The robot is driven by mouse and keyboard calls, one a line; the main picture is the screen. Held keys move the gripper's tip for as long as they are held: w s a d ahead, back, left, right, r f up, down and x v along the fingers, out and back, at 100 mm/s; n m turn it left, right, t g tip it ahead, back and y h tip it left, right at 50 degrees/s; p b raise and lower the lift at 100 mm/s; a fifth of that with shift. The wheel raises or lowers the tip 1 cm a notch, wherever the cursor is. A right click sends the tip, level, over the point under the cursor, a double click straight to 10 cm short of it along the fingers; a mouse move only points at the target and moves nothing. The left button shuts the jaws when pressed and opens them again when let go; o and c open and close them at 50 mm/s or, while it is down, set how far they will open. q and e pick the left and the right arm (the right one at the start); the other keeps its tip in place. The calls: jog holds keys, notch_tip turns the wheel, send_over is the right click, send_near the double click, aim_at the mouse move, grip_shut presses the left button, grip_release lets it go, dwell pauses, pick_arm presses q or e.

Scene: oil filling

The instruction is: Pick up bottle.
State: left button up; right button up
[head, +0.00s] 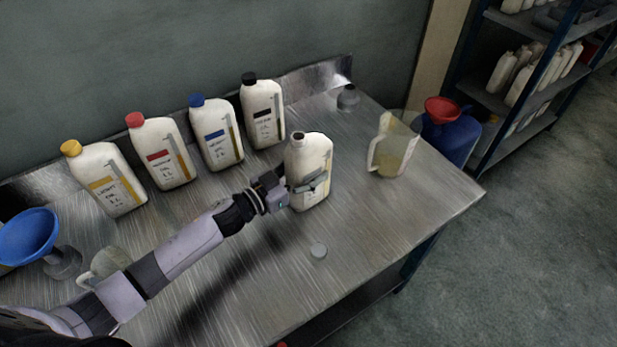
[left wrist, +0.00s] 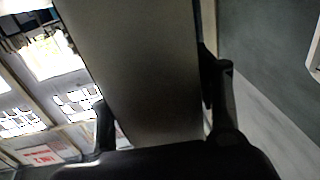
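An uncapped white bottle (head: 311,160) stands upright, slightly tilted in the picture, near the middle of the table in the head view. Whether its base touches the table is hard to tell. My left gripper (head: 303,186) reaches it from the left, with a finger across its lower front. In the left wrist view the dark bottle surface (left wrist: 145,70) fills the space between the fingers of my left gripper (left wrist: 160,112), which appear to press on both sides. My right gripper is not in view.
Several capped bottles, including a black-capped one (head: 262,112), line the back of the table (head: 400,215). A clear jug (head: 394,145) stands at right; a blue funnel (head: 30,235) is at left. A blue container with a red funnel (head: 442,110) stands beyond the right edge.

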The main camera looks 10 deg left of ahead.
pick_arm(q)
grip_shut()
dwell(0.5)
jog(key=shift+r, duration=0.15)
